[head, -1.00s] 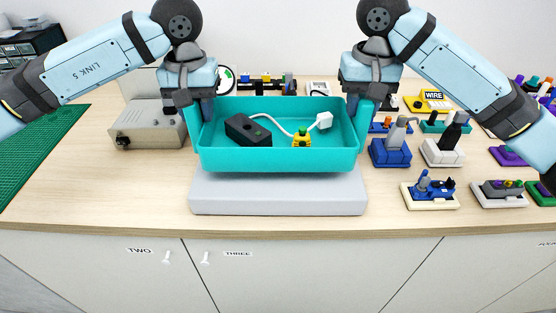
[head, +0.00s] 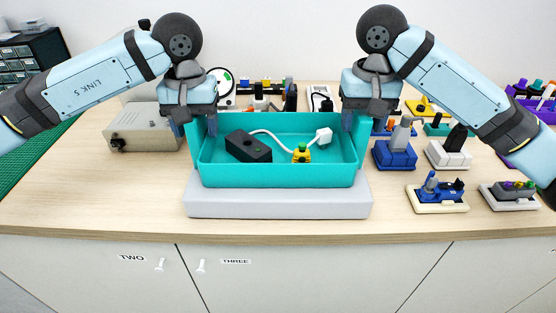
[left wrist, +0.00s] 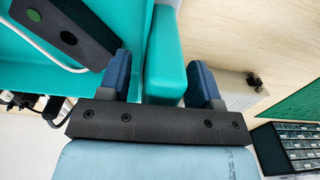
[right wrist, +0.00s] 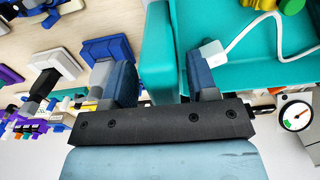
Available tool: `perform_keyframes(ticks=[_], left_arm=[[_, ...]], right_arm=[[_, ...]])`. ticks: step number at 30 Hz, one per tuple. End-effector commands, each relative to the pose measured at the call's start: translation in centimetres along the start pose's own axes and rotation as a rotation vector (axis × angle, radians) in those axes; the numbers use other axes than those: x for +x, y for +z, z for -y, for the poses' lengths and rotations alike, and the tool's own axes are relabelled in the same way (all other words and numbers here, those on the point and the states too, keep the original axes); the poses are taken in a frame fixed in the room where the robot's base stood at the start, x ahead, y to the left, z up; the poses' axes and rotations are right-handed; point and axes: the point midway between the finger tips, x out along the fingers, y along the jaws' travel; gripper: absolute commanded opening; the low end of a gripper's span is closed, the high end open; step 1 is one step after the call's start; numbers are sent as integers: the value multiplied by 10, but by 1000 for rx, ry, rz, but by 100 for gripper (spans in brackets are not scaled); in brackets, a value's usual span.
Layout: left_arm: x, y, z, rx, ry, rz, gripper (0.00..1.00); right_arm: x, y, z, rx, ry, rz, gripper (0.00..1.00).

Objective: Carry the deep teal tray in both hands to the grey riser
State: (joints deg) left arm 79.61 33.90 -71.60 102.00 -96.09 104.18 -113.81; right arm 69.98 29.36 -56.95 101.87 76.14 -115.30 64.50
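The deep teal tray (head: 278,176) sits level on the grey riser (head: 278,205), about centred over it. A black box (head: 248,146), a white cable with a white plug (head: 323,135) and a yellow-green piece (head: 302,153) lie inside. My left gripper (head: 194,128) is at the tray's left end; in the left wrist view its blue fingers stand apart on either side of the teal end piece (left wrist: 166,60), with a gap on one side. My right gripper (head: 362,124) straddles the right end likewise, open, with gaps beside the teal end piece (right wrist: 157,45).
A grey instrument box (head: 143,128) stands left of the tray, near a green mat (head: 45,150). Blue (head: 395,155) and white (head: 448,153) stands and small fixtures (head: 437,193) fill the right side. More equipment stands behind. The front bench strip is clear.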

Motion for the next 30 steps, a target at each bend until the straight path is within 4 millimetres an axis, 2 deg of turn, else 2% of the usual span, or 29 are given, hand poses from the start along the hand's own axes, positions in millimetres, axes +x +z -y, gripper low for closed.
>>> perform_keyframes(ticks=[4,7,15,21,26,30], left_arm=[[-5,0,-1,2,2,-2,58],[-17,0,-1,2,2,-3,58],[-75,0,-1,0,2,-4,58],[-107,0,0,0,1,-2,58],[-119,0,0,0,0,-1,58],[-121,0,0,0,0,0,58]], right_arm=[[0,0,1,-2,-1,0,53],[0,0,1,-2,-2,0,53],[0,1,2,-3,-2,0,53],[1,1,2,-3,-3,0,53],[-1,1,2,-3,-3,0,53],[-14,0,2,-2,-2,-4,53]])
